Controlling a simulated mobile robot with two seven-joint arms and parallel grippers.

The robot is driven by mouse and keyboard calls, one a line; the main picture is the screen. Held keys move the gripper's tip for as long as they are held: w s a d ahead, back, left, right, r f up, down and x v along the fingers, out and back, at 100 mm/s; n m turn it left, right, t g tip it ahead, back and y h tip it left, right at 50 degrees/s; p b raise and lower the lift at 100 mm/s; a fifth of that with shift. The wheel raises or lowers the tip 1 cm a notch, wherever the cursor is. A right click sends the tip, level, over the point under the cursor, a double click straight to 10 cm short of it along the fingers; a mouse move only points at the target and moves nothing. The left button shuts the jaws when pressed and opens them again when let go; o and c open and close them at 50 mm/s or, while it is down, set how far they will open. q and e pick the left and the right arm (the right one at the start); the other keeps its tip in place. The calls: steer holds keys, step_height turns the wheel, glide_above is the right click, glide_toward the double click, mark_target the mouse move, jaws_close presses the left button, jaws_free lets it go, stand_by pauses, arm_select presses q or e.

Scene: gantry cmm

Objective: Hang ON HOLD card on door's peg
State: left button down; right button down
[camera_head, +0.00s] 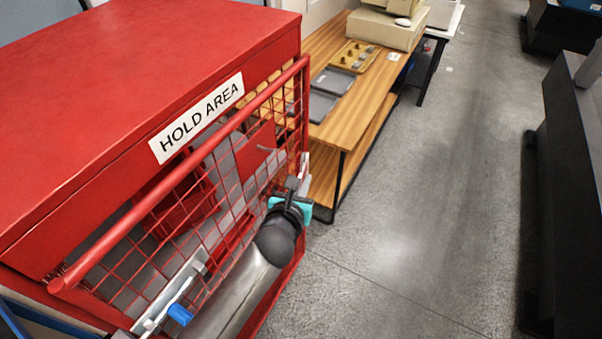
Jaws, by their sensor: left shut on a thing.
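The red wire-mesh door (182,177) is on the front of the red cage, under the HOLD AREA sign. My left gripper (297,187) is at the door's right edge, its arm running along the front of the mesh. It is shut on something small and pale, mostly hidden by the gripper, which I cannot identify. A flat red panel (256,150) with a thin white curved line shows at the mesh; I cannot tell whether it is the ON HOLD card. I cannot make out a peg for certain. My right gripper is not in view.
The HOLD AREA sign (197,117) is on the red cage (130,85). A metal fitting with a blue end (180,314) is at lower left. A wooden bench (352,105) with grey trays stands behind. Dark equipment (572,200) is at right; the grey floor (430,200) between is clear.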

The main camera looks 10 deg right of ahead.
arm_select(q)
steer(key=w+a, duration=0.1)
steer(key=a, duration=0.1)
steer(key=w+a+f+b, duration=0.1)
steer(key=w+a, duration=0.1)
steer(key=a, duration=0.1)
steer(key=w+a, duration=0.2)
steer(key=shift+w+a+f+b, duration=0.2)
steer(key=shift+a+f+b, duration=0.1)
steer(key=shift+a+b, duration=0.05)
steer(key=shift+f, duration=0.1)
stand_by(0.7)
steer(key=shift+s+f, duration=0.1)
steer(key=shift+f, duration=0.3)
stand_by(0.7)
